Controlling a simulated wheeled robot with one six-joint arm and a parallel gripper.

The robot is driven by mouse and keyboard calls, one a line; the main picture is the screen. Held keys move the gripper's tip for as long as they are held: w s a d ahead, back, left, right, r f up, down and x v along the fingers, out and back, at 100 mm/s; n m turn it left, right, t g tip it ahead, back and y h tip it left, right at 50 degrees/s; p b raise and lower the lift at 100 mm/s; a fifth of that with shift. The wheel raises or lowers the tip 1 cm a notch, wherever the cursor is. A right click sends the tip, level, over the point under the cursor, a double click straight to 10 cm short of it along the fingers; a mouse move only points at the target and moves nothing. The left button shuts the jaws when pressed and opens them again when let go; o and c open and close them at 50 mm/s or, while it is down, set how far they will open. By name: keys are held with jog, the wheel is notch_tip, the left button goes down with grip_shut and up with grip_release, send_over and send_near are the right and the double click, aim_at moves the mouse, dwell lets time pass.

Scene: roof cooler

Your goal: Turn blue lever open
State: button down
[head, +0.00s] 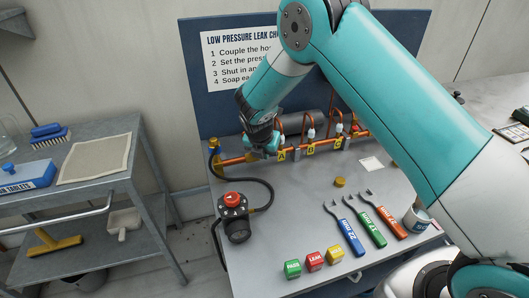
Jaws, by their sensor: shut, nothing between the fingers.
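A copper pipe line (234,161) runs along the back of the grey bench, with yellow letter tags such as A (282,155) and B (311,149). White-topped fittings (311,133) stand on it. My gripper (263,146) is shut and empty at the left part of the pipe, just left of tag A. I cannot make out a blue lever; my gripper and wrist cover that part of the pipe. I cannot tell whether my gripper touches anything.
A red-topped black regulator (235,219) with a looping black hose stands at front left. Blue (350,238), green (374,229) and orange (392,223) wrenches lie at front right, near a mug (416,219). Three coloured blocks (313,261) line the front edge. A sign board (222,80) rises behind.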

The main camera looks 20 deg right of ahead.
jog(key=shift+w+d, duration=0.4)
jog(key=shift+d, duration=0.25)
dwell(0.6)
jog(key=shift+w+d, duration=0.7)
jog(key=shift+w, duration=0.1)
jog(key=shift+a, duration=0.1)
dwell(0.4)
